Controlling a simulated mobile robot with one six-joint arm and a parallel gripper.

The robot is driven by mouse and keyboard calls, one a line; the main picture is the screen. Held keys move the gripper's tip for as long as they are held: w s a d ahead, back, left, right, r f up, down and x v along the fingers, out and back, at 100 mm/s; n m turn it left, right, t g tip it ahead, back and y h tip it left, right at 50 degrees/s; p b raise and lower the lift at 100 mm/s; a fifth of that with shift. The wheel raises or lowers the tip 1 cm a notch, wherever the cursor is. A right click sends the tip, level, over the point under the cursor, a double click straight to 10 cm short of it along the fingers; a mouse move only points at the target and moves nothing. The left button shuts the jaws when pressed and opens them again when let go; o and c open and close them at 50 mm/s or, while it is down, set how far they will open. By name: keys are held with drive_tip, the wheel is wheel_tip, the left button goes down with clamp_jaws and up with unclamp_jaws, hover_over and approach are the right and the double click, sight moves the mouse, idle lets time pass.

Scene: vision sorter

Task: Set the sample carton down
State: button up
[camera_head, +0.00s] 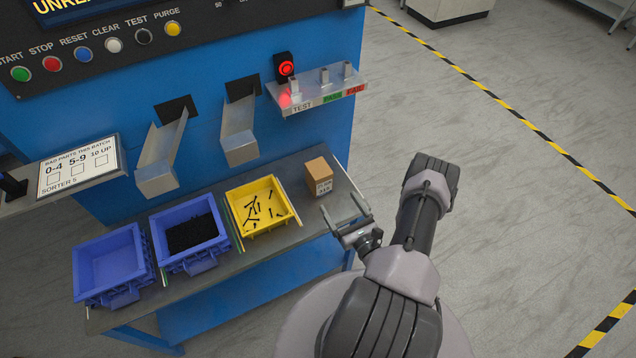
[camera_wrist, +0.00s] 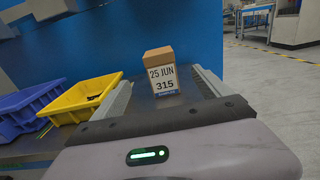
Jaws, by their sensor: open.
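The sample carton (camera_head: 319,176) is a small brown box with a white label, standing upright on the right end of the grey bench (camera_head: 290,172). In the wrist view the carton (camera_wrist: 161,72) shows its label, "25 JUN 315", facing me. My gripper (camera_head: 345,215) is open and empty, just in front and to the right of the carton. In the wrist view its two fingers reach forward on either side of the carton's line, with the carton beyond or near their tips. I cannot tell the exact gap.
A yellow bin (camera_head: 262,206) with several dark screws stands left of the carton. A blue bin (camera_head: 190,235) with dark parts and an empty blue bin (camera_head: 112,265) stand further left. Above are two metal chutes (camera_head: 240,140) and a shelf (camera_head: 318,92) labelled TEST, PASS, FAIL.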

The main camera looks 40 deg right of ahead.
sight(319, 172)
drive_tip(key=b+x, duration=0.4)
drive_tip(key=x, duration=1.1)
drive_tip(key=shift+b, duration=0.4)
drive_tip(key=shift+a, duration=0.1)
clamp_jaws()
